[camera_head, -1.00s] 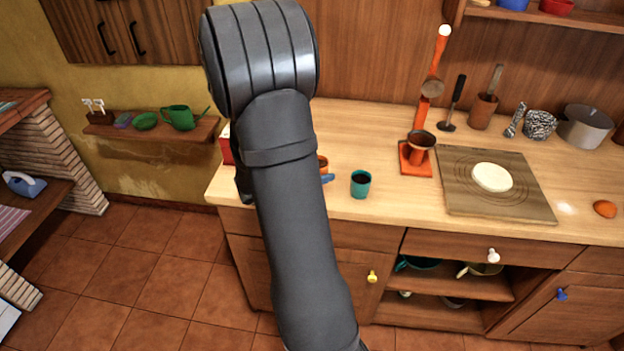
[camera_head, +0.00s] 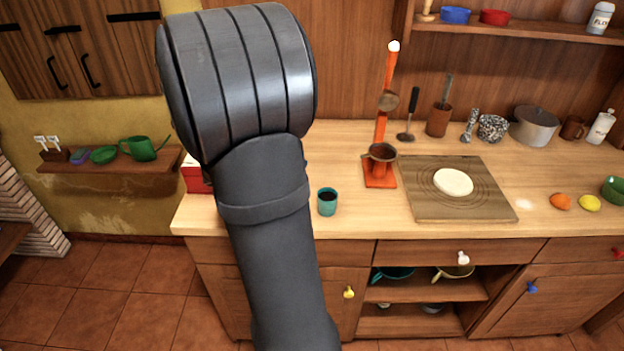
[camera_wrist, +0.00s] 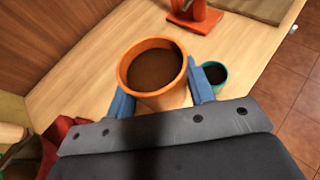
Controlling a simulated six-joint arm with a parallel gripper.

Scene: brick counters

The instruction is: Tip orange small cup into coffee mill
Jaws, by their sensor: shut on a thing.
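My gripper (camera_wrist: 160,98) is shut on the orange small cup (camera_wrist: 177,98) in the wrist view, one blue finger on each side. The cup looks upright and holds dark brown contents. In the head view my arm hides the gripper and the cup. The coffee mill is likely the orange stand (camera_head: 380,172) with a brown-filled bowl on top, on the counter right of my arm. Its orange base (camera_wrist: 194,20) shows at the top of the wrist view, apart from the cup.
A teal cup (camera_head: 327,203) with dark contents stands between my arm and the mill; it is close by the right finger in the wrist view (camera_wrist: 215,75). A wooden board (camera_head: 425,205) with white dough (camera_head: 453,182) lies right of the mill. A red box (camera_head: 195,180) is left.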

